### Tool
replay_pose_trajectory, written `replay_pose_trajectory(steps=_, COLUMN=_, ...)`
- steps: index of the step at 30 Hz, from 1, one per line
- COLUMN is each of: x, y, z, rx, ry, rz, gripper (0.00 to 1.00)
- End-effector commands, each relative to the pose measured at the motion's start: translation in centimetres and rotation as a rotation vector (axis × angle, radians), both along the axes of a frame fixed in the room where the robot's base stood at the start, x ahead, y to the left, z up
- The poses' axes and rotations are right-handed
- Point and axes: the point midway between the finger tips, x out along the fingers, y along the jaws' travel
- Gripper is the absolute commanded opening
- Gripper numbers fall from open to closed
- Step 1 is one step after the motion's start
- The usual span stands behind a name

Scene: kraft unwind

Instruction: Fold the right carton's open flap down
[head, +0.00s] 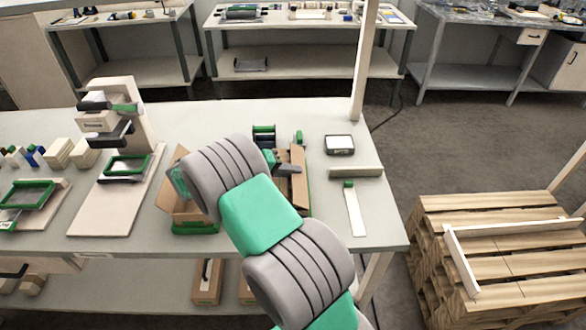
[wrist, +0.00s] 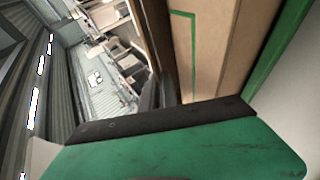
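The right carton (head: 299,192) is brown cardboard and stands on the bench, partly hidden behind my arm. A narrow upright panel shows at its right side; I cannot tell for sure which part is the open flap. My gripper (head: 288,168) is a dark shape at the carton's upper edge, mostly hidden by my wrist. In the wrist view a large cardboard panel (wrist: 220,50) with green edging stands close by at the right. Dark finger parts (wrist: 158,92) show beside it, but the gap between them is unclear, as is any contact.
Another open carton (head: 181,212) stands left of my arm. A small dark-framed box (head: 340,145), a grey bar (head: 355,172) and a white strip with a green end (head: 355,212) lie to the right. A white post (head: 365,60) rises at the bench's back edge.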

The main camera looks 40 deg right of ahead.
Motion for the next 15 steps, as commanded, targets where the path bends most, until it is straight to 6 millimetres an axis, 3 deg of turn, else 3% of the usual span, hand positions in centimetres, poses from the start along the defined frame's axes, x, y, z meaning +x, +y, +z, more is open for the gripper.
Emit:
replay_pose_trajectory(steps=9, x=0.05, y=-0.04, z=0.0, rx=0.001, ry=-0.002, rz=0.001, gripper=0.0)
replay_pose_trajectory(steps=15, x=0.04, y=-0.03, z=0.0, rx=0.001, ry=-0.002, rz=0.001, gripper=0.2)
